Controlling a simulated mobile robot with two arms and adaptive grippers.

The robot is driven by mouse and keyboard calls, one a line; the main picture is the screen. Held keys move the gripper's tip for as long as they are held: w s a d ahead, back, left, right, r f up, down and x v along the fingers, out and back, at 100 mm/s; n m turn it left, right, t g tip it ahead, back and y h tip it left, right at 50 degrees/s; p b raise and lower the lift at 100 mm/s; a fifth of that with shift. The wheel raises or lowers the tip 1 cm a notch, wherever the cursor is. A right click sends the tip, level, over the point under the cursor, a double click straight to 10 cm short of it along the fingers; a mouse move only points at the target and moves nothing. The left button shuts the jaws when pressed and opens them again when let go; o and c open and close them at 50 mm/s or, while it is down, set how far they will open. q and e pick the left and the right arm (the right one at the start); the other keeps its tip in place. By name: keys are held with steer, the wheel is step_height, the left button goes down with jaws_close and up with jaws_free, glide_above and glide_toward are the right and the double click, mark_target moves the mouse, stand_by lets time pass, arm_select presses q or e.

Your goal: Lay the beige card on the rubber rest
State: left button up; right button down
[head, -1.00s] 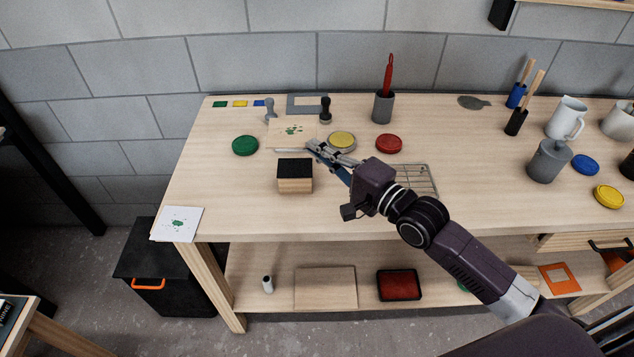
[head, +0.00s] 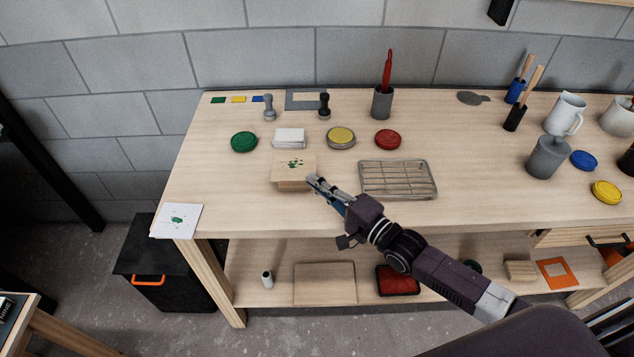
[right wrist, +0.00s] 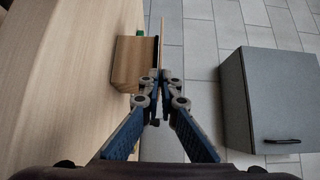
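The beige card (head: 294,163) with a green splatter print lies level over the rubber rest, a wooden block (head: 294,187) whose black top is hidden beneath it in the head view. My right gripper (head: 312,181) is at the card's near right edge, its fingers closed on it. In the right wrist view the card (right wrist: 161,40) is a thin edge-on line running from between the fingertips (right wrist: 157,76), along the dark top of the rubber rest (right wrist: 132,62). I cannot tell whether the card touches that top. My left gripper is not in view.
A white block (head: 289,138) stands behind the card, between the green (head: 244,142) and yellow (head: 341,138) round pads. A wire rack (head: 398,178) lies to the right. A white printed card (head: 176,220) lies at the table's left corner.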

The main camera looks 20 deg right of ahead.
steer(key=c, duration=2.6)
jaws_free()
steer(key=shift+f, duration=0.15)
steer(key=shift+c, duration=0.2)
steer(key=o, duration=0.5)
steer(key=shift+r, duration=0.2)
steer(key=shift+s+d+f, duration=0.1)
steer(key=shift+s+d, duration=0.05)
steer(key=shift+s, duration=0.15)
steer(key=b+v, duration=0.1)
steer(key=v, duration=0.8)
steer(key=shift+s+d+b, duration=0.2)
steer(key=shift+s+b, duration=0.15)
steer(key=shift+v, duration=0.8)
